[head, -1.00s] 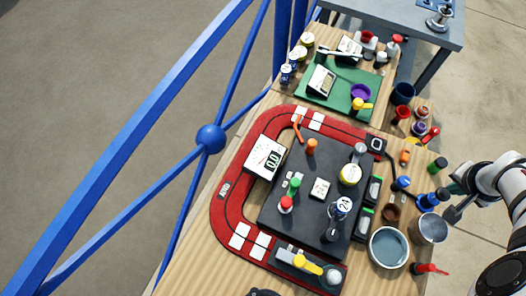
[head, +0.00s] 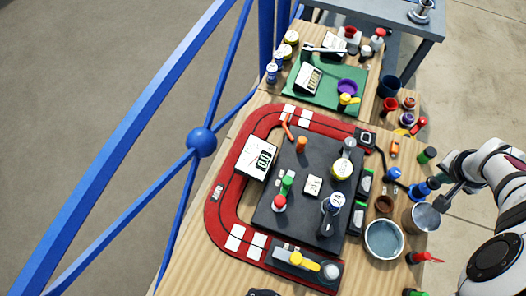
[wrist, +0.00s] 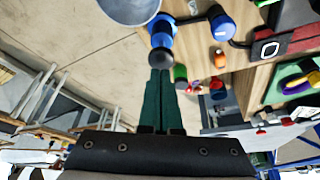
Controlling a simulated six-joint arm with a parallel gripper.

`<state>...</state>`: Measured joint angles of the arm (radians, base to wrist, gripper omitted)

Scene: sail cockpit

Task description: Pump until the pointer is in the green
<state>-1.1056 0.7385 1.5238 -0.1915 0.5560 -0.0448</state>
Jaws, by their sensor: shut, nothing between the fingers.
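A white gauge (head: 257,158) with a dial and a dark digital readout sits at the left of the dark board in the head view. Its pointer and any green band are too small to read. A blue fitting with a dark round knob (head: 424,188) stands at the table's right edge; it also shows in the wrist view (wrist: 161,37). I cannot tell for sure whether it is the pump. My gripper (wrist: 160,72) is shut and empty, its green fingertips close to that dark knob; contact is unclear. In the head view the fingertips are hard to make out.
A metal cup (head: 421,218) and a grey bowl (head: 384,239) stand close to the blue fitting. A blue knob (head: 393,174) and a green-topped cylinder (head: 427,155) are near it too. A red track (head: 222,212) rings the dark board. Open floor lies right of the table.

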